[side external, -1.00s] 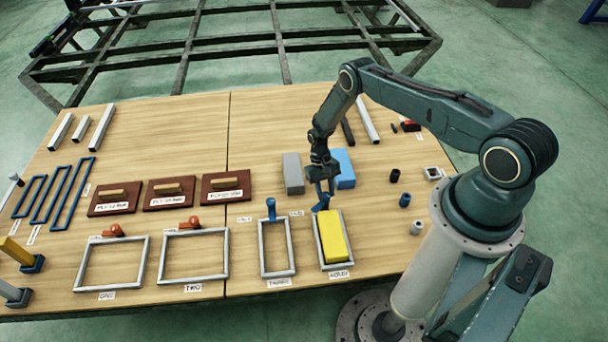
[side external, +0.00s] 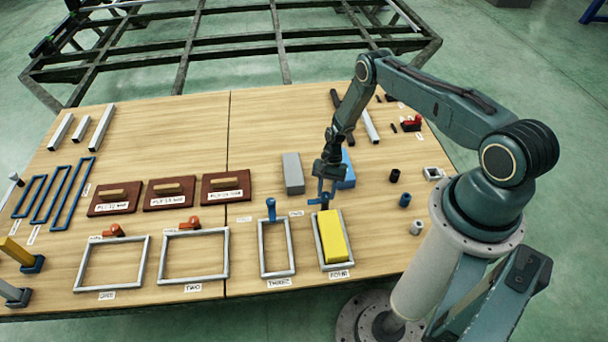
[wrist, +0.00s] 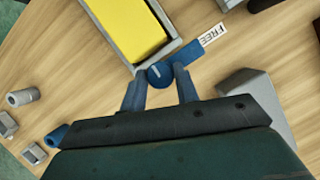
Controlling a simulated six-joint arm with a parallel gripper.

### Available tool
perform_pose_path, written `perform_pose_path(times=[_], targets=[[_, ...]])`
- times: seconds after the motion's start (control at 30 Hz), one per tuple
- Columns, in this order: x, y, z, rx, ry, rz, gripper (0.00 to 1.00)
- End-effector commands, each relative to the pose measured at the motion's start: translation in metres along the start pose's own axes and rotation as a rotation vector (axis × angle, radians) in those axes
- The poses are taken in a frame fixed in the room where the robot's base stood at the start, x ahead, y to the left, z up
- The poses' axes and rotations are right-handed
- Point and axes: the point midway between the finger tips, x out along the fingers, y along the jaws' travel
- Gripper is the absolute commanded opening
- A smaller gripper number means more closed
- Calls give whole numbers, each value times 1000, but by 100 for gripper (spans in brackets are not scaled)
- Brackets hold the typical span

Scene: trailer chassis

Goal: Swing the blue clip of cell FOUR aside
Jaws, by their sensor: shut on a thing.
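Cell FOUR (side external: 322,243) is a grey rectangular frame with a yellow block (side external: 333,235) lying in it, at the right end of the row. In the wrist view the yellow block (wrist: 130,28) is at the top. The blue clip (side external: 313,202) is at the frame's far edge and points left, away from the block. In the wrist view its arm (wrist: 205,50) lies alongside the FREE label (wrist: 212,35), outside the frame. My gripper (wrist: 160,76) is shut on the round pivot end of the clip, its fingers either side of it.
Cell THREE (side external: 262,250), with an upright blue clip (side external: 271,208), stands just left. A grey block (side external: 292,173) and a blue block (side external: 348,170) lie behind my gripper. Small cylinders (side external: 405,200) stand to the right. The table between is clear.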

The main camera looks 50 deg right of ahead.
Motion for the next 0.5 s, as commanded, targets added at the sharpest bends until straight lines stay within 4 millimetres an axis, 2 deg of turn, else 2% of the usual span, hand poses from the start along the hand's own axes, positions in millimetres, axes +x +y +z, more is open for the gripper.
perform_pose_path(times=[0.37, 0.4, 0.5], targets=[[1, 0, 0, 6, 2, -3, 8], [1, 0, 0, 6, 2, -3, 34], [0, 0, 0, 5, 1, -3, 52]])
